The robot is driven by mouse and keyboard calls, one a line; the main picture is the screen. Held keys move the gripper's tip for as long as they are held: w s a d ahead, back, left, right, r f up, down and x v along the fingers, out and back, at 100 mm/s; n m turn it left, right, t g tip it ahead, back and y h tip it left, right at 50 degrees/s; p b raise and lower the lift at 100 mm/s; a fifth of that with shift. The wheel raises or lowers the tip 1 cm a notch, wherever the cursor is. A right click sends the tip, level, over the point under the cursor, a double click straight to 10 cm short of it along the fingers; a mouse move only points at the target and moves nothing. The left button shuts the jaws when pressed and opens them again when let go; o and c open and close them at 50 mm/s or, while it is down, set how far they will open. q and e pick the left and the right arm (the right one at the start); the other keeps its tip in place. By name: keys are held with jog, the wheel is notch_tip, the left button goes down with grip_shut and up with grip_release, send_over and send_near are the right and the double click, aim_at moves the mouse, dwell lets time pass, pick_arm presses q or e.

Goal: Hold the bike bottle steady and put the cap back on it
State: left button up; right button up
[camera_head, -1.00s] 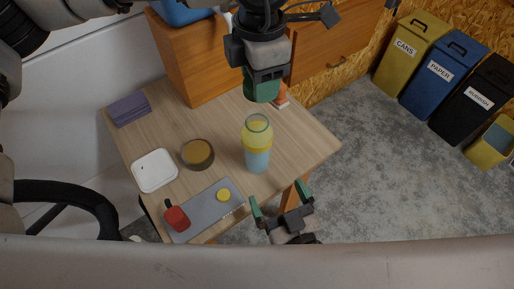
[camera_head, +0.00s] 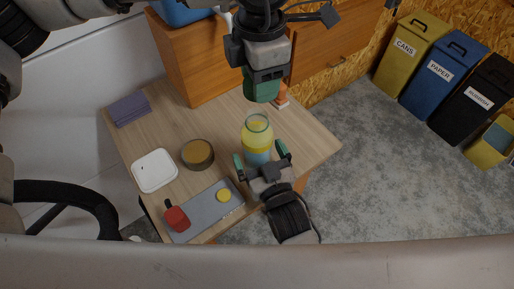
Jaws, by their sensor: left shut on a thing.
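The bike bottle (camera_head: 258,136) stands upright and uncapped near the table's right edge, with a yellow upper part and a blue lower part. My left gripper (camera_head: 262,88), above and behind the bottle in the picture, points down and is shut on a rounded green thing that looks like the cap (camera_head: 262,92); its fingers partly hide it. The held thing is apart from the bottle's open rim. My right gripper (camera_head: 260,158) reaches from below with its green fingers open on either side of the bottle. Its palm hides the bottle's lower part.
The table (camera_head: 165,115) holds a grey tray (camera_head: 207,207) with a red item (camera_head: 176,218) and a yellow disc (camera_head: 223,195), a round brown-topped container (camera_head: 198,154), a white square dish (camera_head: 154,170) and folded purple cloth (camera_head: 129,109). A wooden cabinet (camera_head: 190,62) stands behind.

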jog(key=shift+w+a, duration=0.2)
jog(key=shift+w, duration=0.35)
jog(key=c, duration=1.4)
pick_arm(q)
send_over(259, 122)
jog(key=shift+f, duration=2.5)
jog(key=shift+f, duration=0.1)
jog(key=shift+f, duration=0.8)
jog(key=shift+f, duration=0.55)
